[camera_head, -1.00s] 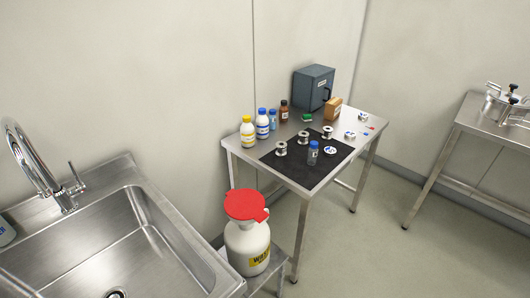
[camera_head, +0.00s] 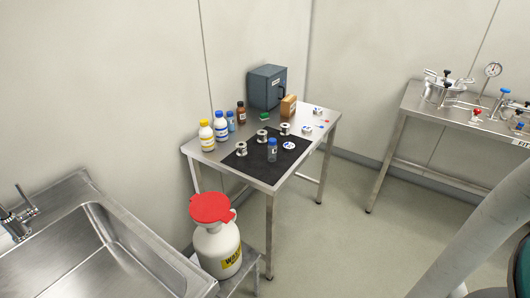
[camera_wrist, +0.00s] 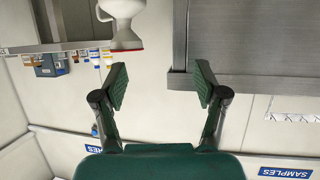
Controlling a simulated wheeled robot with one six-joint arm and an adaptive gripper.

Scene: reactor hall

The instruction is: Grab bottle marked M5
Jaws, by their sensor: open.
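No M5 mark can be read at this size. In the head view, several bottles stand on a steel table (camera_head: 185,150). Along its left side are a white bottle with a yellow cap (camera_head: 207,138), a white bottle with a blue cap (camera_head: 221,130), a small blue bottle (camera_head: 231,122) and a brown bottle (camera_head: 241,114). A clear bluish bottle with a blue cap (camera_head: 272,152) stands upright on the black mat (camera_head: 243,167). My gripper (camera_wrist: 160,78) is open and empty in the upside-down wrist view, away from the bottles.
Metal spools (camera_head: 262,136), a grey box (camera_head: 267,88) and a wooden block (camera_head: 288,106) share the table. A white jug with a red lid (camera_head: 228,250) stands in front, beside the sink (camera_head: 110,255). A bench with pressure equipment (camera_head: 405,108) is right. Floor between is clear.

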